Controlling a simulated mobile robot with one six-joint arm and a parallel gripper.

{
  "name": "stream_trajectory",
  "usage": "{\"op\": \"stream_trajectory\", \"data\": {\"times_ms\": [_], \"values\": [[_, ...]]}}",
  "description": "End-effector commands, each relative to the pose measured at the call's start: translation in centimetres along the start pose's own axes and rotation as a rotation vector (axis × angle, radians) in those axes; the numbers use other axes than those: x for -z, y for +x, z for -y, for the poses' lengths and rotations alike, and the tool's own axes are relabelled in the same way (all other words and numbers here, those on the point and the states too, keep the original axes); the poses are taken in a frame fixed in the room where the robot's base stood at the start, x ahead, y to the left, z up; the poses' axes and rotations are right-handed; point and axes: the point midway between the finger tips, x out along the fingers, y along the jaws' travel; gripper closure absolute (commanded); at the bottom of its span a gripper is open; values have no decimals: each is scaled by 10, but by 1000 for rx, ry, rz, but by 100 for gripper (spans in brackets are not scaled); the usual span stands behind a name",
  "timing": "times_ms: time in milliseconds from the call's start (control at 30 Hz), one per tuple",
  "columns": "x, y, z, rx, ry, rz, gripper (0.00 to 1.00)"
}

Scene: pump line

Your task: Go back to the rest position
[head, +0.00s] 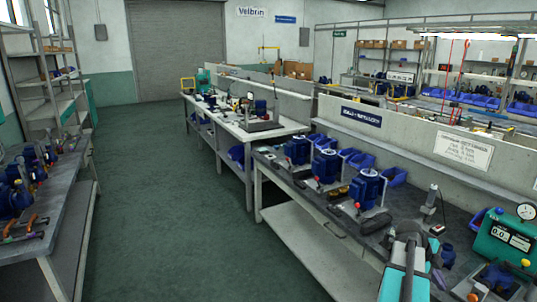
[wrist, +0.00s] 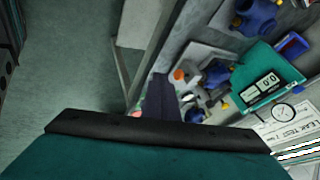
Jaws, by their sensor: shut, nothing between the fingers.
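My gripper (wrist: 160,96) shows in the wrist view as dark fingers, shut with nothing between them, beyond the teal and black part of my own arm that fills the bottom. It is over the front edge of the bench, beside a light plate with blue and brass-coloured fittings (wrist: 216,74). I cannot tell how high it is above them. In the head view my arm rises at the bottom right, and I cannot make out the fingers there.
A teal test unit (head: 503,246) with a display and dial gauge stands at the bench's right end. Several blue pumps (head: 327,165) line the near bench (head: 285,178). A left-hand bench (head: 62,205) holds more parts. The green floor (head: 165,190) between is clear.

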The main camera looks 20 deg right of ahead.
Motion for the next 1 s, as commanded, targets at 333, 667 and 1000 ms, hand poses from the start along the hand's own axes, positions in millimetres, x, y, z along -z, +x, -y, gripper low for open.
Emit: {"op": "stream_trajectory", "data": {"times_ms": [333, 667, 1000], "values": [[-113, -8, -67, -9, -201, 39, 100], [-205, -10, -169, -45, -405, 83, 100], [-270, -9, -298, -96, -721, 133, 100]]}}
